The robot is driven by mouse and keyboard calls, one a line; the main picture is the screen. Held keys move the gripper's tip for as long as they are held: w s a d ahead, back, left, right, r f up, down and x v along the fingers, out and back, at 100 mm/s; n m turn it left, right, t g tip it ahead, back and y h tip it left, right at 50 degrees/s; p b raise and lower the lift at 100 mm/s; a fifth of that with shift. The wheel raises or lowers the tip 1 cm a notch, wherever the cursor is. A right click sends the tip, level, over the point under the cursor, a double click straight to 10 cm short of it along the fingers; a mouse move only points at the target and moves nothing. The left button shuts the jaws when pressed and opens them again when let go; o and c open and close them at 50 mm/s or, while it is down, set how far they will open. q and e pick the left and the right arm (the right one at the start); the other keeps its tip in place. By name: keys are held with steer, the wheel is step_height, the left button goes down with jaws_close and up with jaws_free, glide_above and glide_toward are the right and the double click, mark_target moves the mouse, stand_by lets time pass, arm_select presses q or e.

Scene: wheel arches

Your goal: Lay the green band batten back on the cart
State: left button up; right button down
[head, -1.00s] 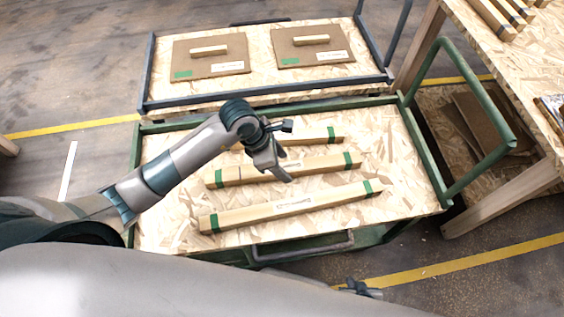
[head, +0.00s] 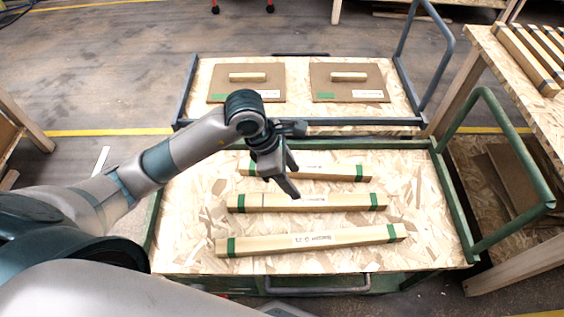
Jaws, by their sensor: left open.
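Three wooden battens with green bands lie side by side on the chipboard deck of the green cart (head: 200,250). The near batten (head: 280,243) and the middle batten (head: 330,203) lie nearly level across the deck. The far batten (head: 340,173) is partly hidden behind my left gripper (head: 287,180). My left gripper is open and empty, pointing down over the far and middle battens. Which batten the task means cannot be told, as all three carry green bands. My right gripper is not clearly in view.
A blue-grey cart (head: 300,121) stands just behind, carrying two brown boards (head: 330,92) with a wooden block on each. A workbench (head: 505,62) with more battens stands at the right. The green cart's handle (head: 530,165) rises at its right end. The deck's right side is bare.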

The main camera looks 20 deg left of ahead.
arm_select(q)
steer(key=w+v, duration=0.1)
steer(key=v, duration=0.5)
steer(key=shift+s+r, duration=0.15)
steer(key=shift+s, duration=0.35)
arm_select(e)
steer(key=shift+d, duration=0.45)
arm_select(q)
steer(key=shift+a, duration=0.15)
arm_select(e)
steer(key=shift+a, duration=0.15)
steer(key=shift+s+a+f, duration=0.15)
steer(key=shift+s+a, duration=0.05)
steer(key=shift+a, duration=0.1)
steer(key=shift+d, duration=0.15)
